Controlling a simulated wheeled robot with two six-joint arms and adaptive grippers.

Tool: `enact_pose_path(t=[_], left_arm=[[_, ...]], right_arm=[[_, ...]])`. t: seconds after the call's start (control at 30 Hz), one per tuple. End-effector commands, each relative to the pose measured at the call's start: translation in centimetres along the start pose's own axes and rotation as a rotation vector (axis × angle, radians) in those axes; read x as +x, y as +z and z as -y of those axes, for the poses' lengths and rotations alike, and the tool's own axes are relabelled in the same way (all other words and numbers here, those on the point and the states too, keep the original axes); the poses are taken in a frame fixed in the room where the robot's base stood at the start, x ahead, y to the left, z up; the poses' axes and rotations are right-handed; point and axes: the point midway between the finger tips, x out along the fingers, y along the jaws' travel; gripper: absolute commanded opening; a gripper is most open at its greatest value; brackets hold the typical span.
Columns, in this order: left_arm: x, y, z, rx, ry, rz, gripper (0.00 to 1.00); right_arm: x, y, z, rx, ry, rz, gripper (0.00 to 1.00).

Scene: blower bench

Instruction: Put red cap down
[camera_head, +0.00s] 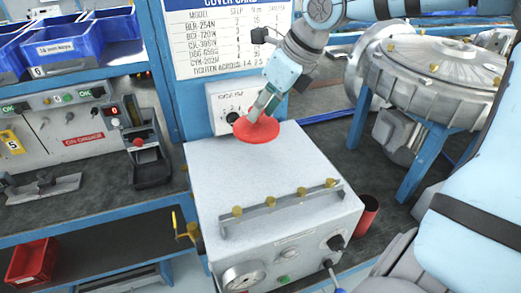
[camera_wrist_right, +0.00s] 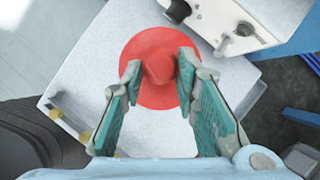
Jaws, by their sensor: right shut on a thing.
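The red cap (camera_head: 257,131) is a round disc with a raised knob in its middle. My right gripper (camera_head: 264,106) is shut on that knob from above. In the right wrist view the two teal-padded fingers stand on either side of the knob of the cap (camera_wrist_right: 152,97). The cap is over the far part of the top of the pale grey box (camera_head: 262,172), near its back edge. I cannot tell whether it touches the box top. My left gripper is not in view.
A bar with several brass knobs (camera_head: 280,207) runs along the front of the box top. A small control box with dials (camera_head: 231,108) stands just behind. The large metal blower housing (camera_head: 440,75) is at the right. The middle of the box top is clear.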

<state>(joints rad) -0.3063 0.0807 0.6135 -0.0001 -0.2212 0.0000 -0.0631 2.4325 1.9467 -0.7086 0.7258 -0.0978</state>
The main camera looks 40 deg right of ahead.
Motion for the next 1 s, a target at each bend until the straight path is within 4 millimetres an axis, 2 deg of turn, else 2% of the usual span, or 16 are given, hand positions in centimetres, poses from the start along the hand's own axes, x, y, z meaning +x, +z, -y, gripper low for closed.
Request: enact_pose_path(t=[0.03,0.17,0.37,0.63,0.9,0.93,1.0], left_arm=[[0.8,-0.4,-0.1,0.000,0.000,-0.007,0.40],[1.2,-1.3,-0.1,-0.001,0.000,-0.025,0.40],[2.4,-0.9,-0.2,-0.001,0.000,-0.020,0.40],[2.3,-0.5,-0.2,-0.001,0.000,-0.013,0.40],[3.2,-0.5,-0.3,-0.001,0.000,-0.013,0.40],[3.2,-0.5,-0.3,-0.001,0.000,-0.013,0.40],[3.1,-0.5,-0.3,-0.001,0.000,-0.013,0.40]], right_arm=[[1.4,-0.8,-0.1,0.000,0.003,-0.001,0.00],[3.0,-1.5,0.0,0.001,0.001,0.000,0.00],[6.2,-3.4,0.0,0.000,0.001,0.000,0.00],[6.4,-3.4,0.0,0.000,-0.001,0.001,0.00],[7.1,-3.7,0.0,0.000,0.000,0.001,0.00],[7.0,-3.7,0.0,0.000,0.000,0.001,0.31],[7.0,-3.7,0.0,0.000,0.000,0.001,0.42]])
